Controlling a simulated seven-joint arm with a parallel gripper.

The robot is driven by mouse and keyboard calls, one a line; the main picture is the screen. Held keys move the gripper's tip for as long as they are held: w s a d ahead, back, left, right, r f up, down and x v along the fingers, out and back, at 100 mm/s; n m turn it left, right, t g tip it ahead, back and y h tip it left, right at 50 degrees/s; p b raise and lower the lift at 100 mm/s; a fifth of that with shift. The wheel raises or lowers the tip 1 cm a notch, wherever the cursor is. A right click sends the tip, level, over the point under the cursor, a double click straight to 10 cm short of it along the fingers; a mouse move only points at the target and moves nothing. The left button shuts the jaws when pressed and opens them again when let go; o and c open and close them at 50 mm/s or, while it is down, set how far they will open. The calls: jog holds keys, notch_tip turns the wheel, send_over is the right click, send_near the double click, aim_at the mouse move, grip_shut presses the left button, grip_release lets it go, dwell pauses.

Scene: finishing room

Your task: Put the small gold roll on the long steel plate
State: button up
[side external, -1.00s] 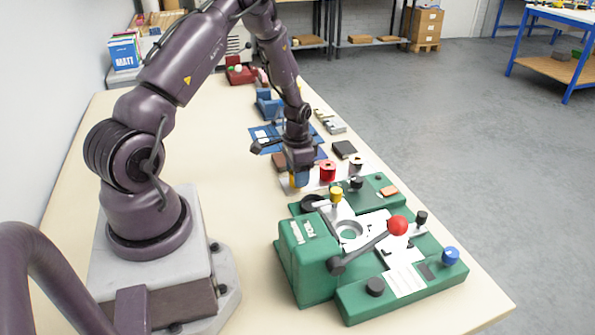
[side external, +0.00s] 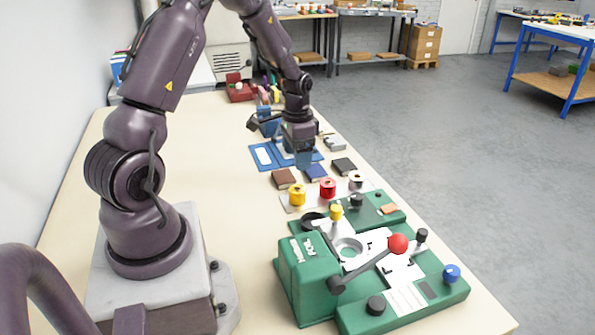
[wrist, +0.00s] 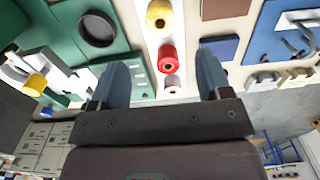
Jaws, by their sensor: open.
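The small gold roll (side external: 297,194) stands upright at the left end of the long steel plate (side external: 313,200), touching it. In the wrist view the gold roll (wrist: 160,15) is at the top, on the pale strip of the plate (wrist: 153,42). A red roll (side external: 327,188) and a white roll (side external: 356,180) stand in line with it on the plate. My gripper (side external: 304,166) is open and empty, above and behind the plate, apart from the gold roll. In the wrist view my gripper (wrist: 163,70) has its blue-grey fingers spread wide.
A green press (side external: 375,265) with a red-balled lever (side external: 398,243) and a yellow knob (side external: 336,212) stands in front of the plate. Brown (side external: 284,179), blue (side external: 316,173) and black (side external: 344,166) blocks lie behind it.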

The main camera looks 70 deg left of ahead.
jog(key=s+d+r+t+y, duration=0.1)
jog(key=d+r+t, duration=0.1)
jog(key=d+r, duration=1.2)
jog(key=s+d+r+t+h, duration=0.1)
jog(key=s+d+r+t, duration=0.2)
jog(key=s+d+r, duration=0.5)
jog(key=s+d, duration=0.1)
jog(key=s, duration=0.2)
jog(key=shift+s+d+r+t, duration=0.2)
jog(key=shift+d+r+t, duration=0.05)
jog(key=shift+r+t, duration=0.05)
